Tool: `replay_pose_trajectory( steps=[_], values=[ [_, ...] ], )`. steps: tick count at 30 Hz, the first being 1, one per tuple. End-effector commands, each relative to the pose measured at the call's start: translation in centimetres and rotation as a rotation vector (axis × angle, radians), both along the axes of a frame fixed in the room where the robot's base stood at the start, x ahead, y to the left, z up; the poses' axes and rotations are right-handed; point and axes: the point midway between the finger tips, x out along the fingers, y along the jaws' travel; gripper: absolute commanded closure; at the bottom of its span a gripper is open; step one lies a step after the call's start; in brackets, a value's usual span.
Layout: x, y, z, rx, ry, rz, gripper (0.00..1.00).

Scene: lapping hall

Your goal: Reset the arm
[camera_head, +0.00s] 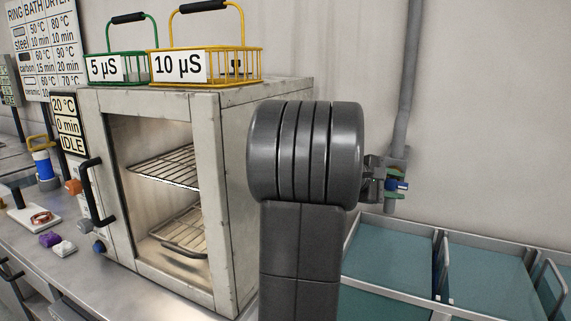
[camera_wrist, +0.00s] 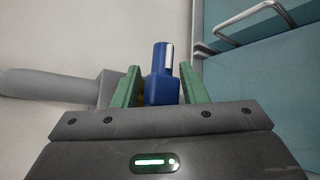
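My gripper (camera_head: 395,185) is in front of the back wall, right of my dark arm link. In the wrist view my gripper (camera_wrist: 160,78) has two green fingers standing apart. A small blue piece with a white strip (camera_wrist: 162,78) is between them. The fingers flank the blue piece, and a narrow gap seems to show on the left. The blue piece also shows in the head view (camera_head: 398,185), just below the end of a grey wall pipe (camera_head: 402,125). Whether it is fixed to the pipe is hard to tell.
Left of my arm stands an oven-like cabinet (camera_head: 230,190) with wire shelves. A green basket (camera_head: 103,68) and a yellow basket (camera_head: 208,66) are on top. Teal-floored trays (camera_head: 490,268) with metal rims lie below my gripper at right.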

Motion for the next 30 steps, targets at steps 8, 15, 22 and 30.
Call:
replay_pose_trajectory(
  steps=[8, 15, 22, 30],
  values=[
    [-0.07, -0.14, -0.02, -0.199, 0.100, -0.001, 0.61],
    [-0.10, -0.17, 0.24, -0.325, 0.161, -0.002, 0.61],
    [-0.10, -0.14, 0.41, -0.367, 0.179, -0.001, 0.61],
    [-0.11, -0.14, 0.42, -0.368, 0.179, -0.002, 0.61]
  ],
)
